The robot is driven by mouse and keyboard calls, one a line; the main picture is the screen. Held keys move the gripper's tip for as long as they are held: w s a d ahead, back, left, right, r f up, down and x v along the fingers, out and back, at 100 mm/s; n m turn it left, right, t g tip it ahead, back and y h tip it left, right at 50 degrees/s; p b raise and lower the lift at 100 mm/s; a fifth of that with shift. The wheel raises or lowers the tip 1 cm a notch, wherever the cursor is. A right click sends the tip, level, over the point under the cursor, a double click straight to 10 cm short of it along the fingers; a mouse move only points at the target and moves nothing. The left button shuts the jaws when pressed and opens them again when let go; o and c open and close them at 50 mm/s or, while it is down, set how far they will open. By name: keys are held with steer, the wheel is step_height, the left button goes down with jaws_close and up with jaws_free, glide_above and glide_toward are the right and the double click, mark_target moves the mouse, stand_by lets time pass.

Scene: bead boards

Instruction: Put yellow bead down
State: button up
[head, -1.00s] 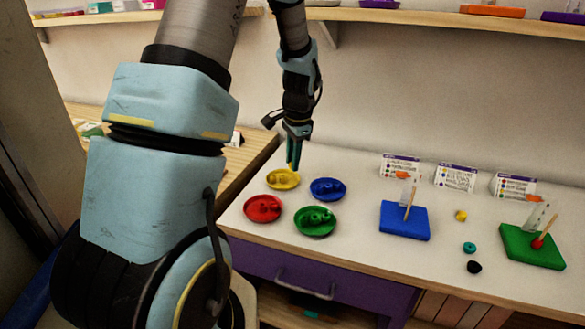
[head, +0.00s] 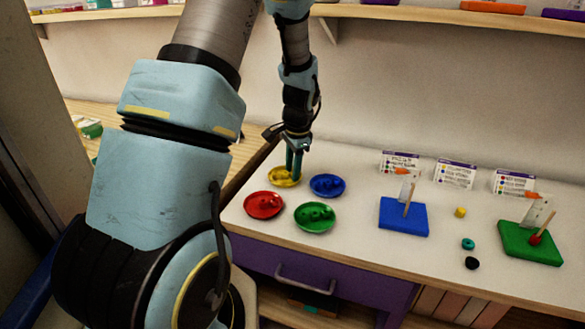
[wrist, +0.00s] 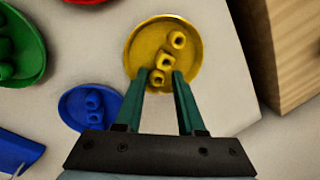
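The yellow dish (head: 272,183) stands at the back left of the group of dishes. In the wrist view the same dish (wrist: 135,50) holds three yellow beads. One yellow bead (wrist: 178,38) is at its far side, a second (wrist: 165,61) is in the middle, and the nearest bead (wrist: 157,77) lies between my fingertips. My gripper (head: 294,177) points down at the dish. In the wrist view my gripper (wrist: 161,73) has its two green fingers apart, with a gap beside the nearest bead. Whether a finger touches that bead is not clear.
Red (head: 250,213), blue (head: 341,191) and green (head: 300,222) dishes stand close by. A blue board (head: 390,222) and a green board (head: 520,251) with pegs stand to the right.

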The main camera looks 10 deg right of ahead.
steer(key=shift+r, duration=0.55)
step_height(320, 180, up, 11)
steer(key=s+b, duration=0.2)
steer(key=s+a+f+n+h, duration=0.1)
steer(key=s+a+f+n, duration=0.2)
steer(key=s+a+n, duration=0.9)
steer(key=s+a, duration=0.2)
steer(key=shift+s, duration=0.35)
